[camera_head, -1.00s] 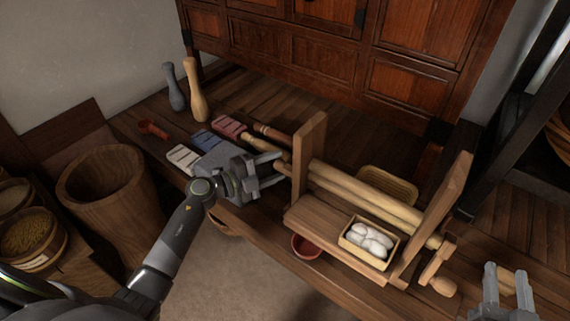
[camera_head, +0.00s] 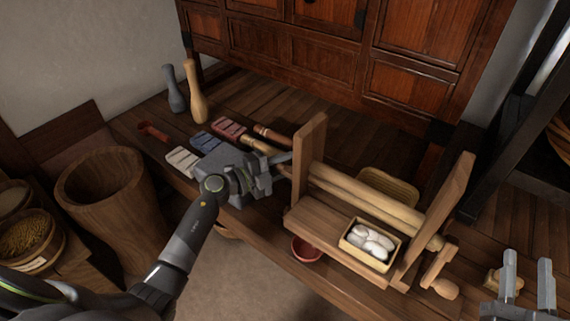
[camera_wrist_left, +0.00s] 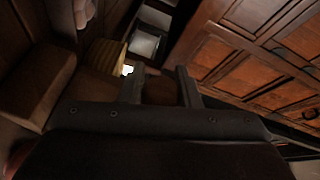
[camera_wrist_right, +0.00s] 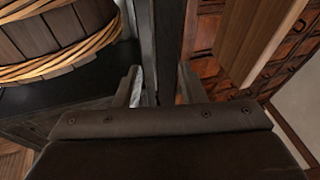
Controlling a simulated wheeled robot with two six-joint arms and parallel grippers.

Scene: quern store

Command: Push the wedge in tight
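A wooden roller frame stands on the bench, with two upright posts, the left one (camera_head: 310,145) and the right one (camera_head: 447,205), two long rollers (camera_head: 365,197) between them and a crank (camera_head: 440,272) at its right end. I cannot make out for certain which piece is the wedge. My left gripper (camera_head: 283,165) is beside the left post, its fingers pointing toward it; contact cannot be told. The left wrist view shows its fingers (camera_wrist_left: 160,85) apart with nothing gripped. My right gripper (camera_head: 527,268) is open and empty, right of the crank; its parted fingers also show in the right wrist view (camera_wrist_right: 158,85).
A box of white egg-like things (camera_head: 368,245) sits on the frame's front board. A small wooden block (camera_head: 491,282) lies left of my right gripper. Coloured blocks (camera_head: 228,127), two pestle-like clubs (camera_head: 195,92) and a red bowl (camera_head: 306,248) are nearby. A cabinet (camera_head: 330,50) closes the back.

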